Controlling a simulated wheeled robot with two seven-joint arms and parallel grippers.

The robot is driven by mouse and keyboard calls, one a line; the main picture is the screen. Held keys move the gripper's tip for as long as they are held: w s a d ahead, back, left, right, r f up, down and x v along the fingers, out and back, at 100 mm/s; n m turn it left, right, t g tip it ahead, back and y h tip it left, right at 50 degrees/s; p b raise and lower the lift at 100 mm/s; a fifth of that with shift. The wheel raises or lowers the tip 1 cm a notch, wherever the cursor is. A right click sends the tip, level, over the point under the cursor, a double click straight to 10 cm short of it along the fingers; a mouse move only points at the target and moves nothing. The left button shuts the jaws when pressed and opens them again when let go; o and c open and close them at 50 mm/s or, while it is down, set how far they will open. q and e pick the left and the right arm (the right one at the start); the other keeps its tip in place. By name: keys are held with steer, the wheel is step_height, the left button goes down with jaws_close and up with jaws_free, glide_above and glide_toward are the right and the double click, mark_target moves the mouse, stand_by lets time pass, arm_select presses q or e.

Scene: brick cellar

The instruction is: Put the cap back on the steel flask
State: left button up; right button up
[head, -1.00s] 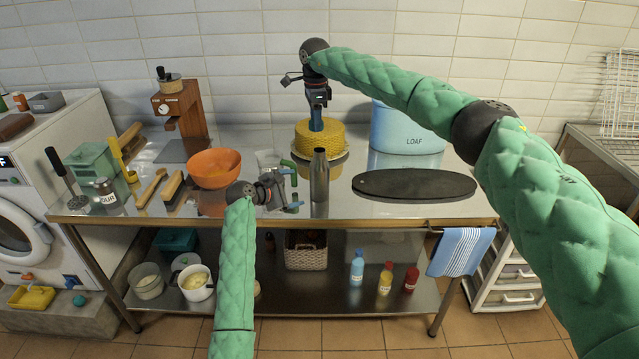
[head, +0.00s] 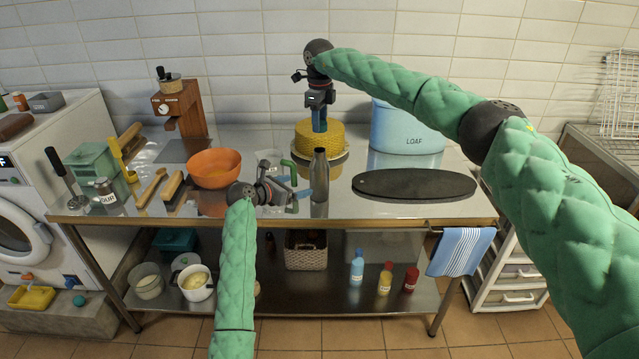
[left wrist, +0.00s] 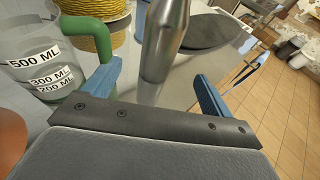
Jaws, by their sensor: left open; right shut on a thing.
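The steel flask (head: 319,178) stands upright on the steel table. It shows in the left wrist view (left wrist: 163,42) ahead of and between the spread blue fingers, with its top out of frame. My left gripper (head: 300,190) is open, low beside the flask's left side; its fingers also show in the left wrist view (left wrist: 158,88). My right gripper (head: 319,126) points down, above and behind the flask, in front of the yellow coil. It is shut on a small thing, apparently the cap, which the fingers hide. No cap shows elsewhere.
A clear measuring jug (left wrist: 35,68) with a green handle (left wrist: 103,40) stands close to my left finger. The yellow coil (head: 335,141) is behind the flask. A dark oval board (head: 415,184) lies to the right, an orange bowl (head: 214,166) to the left.

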arm_select(q)
steer(key=x, duration=1.2)
steer(key=shift+f, duration=0.1)
steer(key=c, duration=1.5)
steer(key=shift+o, duration=0.2)
arm_select(e)
glide_above(319, 153)
steer(key=shift+w+f, duration=0.1)
steer(key=shift+f, duration=2.35)
steer(key=shift+f, duration=0.1)
steer(key=shift+f, duration=0.8)
steer(key=shift+f, duration=0.5)
